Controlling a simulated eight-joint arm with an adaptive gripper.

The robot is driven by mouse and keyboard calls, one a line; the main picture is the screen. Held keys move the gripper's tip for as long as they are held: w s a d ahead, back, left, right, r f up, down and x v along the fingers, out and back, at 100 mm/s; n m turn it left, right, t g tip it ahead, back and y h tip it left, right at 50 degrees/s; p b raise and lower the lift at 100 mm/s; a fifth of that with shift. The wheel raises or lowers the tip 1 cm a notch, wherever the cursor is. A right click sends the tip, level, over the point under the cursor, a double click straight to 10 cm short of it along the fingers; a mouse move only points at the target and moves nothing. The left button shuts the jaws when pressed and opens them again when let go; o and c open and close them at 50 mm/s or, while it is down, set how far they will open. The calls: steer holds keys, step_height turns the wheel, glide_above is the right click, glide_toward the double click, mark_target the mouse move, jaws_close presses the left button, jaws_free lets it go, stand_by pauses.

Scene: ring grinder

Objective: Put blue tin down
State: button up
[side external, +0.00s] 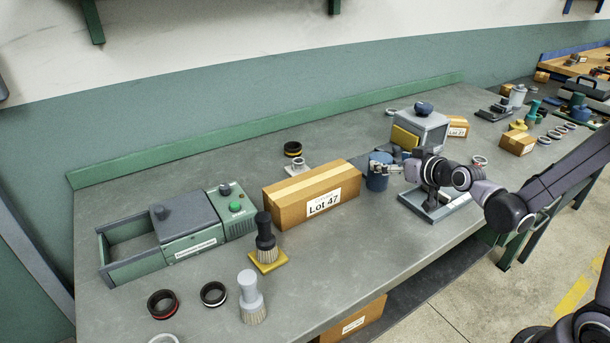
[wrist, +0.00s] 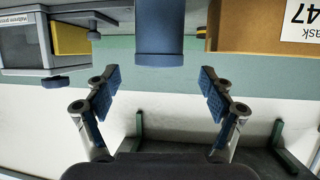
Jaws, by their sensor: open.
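The blue tin (side external: 377,182) stands upright on the grey bench, just right of the Lot 47 carton. In the wrist view, which is upside down, the blue tin (wrist: 160,30) is at the top centre, with its rim end toward my fingers. My gripper (side external: 384,168) is beside the tin's upper part in the side view. In the wrist view my gripper (wrist: 160,80) has its two blue-padded fingers spread wide, with nothing between the pads. The tin shows clear of both pads there.
The Lot 47 carton (side external: 312,194) stands close left of the tin. A grey machine with a yellow panel (side external: 404,138) is behind right, and a grey stand (side external: 436,207) is close right under my arm. Brushes and rings lie front left; bare bench lies in front of the tin.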

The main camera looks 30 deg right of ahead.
mark_target(387, 161)
steer(key=shift+f+x, duration=0.1)
steer(key=shift+x, duration=1.25)
steer(key=shift+f+x, duration=0.15)
steer(key=shift+x, duration=1.15)
steer(key=shift+s, duration=0.15)
steer(key=c, duration=1.5)
steer(key=shift+r, duration=0.1)
